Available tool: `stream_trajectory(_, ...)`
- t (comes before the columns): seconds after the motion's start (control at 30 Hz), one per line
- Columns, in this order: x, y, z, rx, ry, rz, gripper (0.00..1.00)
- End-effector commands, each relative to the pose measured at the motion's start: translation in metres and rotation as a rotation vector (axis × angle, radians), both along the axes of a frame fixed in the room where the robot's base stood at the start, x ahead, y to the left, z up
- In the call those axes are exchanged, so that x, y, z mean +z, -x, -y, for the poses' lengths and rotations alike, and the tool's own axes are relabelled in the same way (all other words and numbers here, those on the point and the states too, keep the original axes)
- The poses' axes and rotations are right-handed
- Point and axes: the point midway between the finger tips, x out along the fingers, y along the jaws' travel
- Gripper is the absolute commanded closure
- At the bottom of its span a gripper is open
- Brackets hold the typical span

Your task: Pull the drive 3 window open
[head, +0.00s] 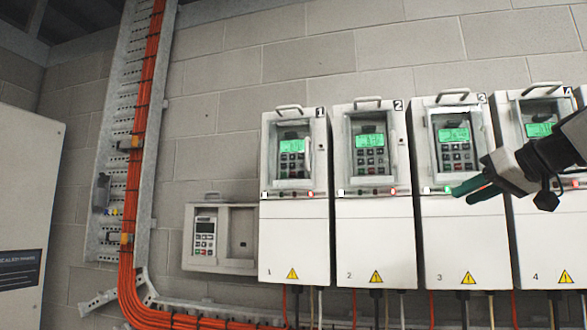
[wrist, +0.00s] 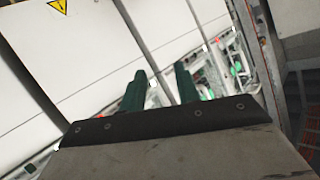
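Drive 3 (head: 467,240) is a white cabinet, third in a row on the block wall. Its window (head: 455,142) sits in the upper half, with a green display and a keypad behind it, and looks shut. A grey bar handle (head: 452,94) is on top of the cabinet. My gripper (head: 461,191) has dark green fingers and comes in from the right, in front of drive 3 just below the window. In the wrist view the two fingers (wrist: 160,78) stand apart with nothing between them. I cannot tell whether they touch the cabinet.
Drives 1 (head: 295,235), 2 (head: 376,240) and 4 (head: 550,240) flank drive 3 closely. A smaller keypad box (head: 238,240) hangs left of drive 1. Orange cables (head: 140,130) run down a metal tray at the left. Cables hang below the drives.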

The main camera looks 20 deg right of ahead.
Motion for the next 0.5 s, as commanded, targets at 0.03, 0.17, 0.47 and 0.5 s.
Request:
stream_trajectory(0.03,0.027,0.01,0.033,-0.039,0.041,0.082,0.68)
stream_trajectory(0.17,0.082,0.037,0.082,-0.091,0.151,0.25,0.68)
stream_trajectory(0.47,0.125,0.058,0.116,-0.132,0.263,0.381,0.68)
stream_trajectory(0.5,0.125,0.053,0.116,-0.132,0.262,0.382,0.68)
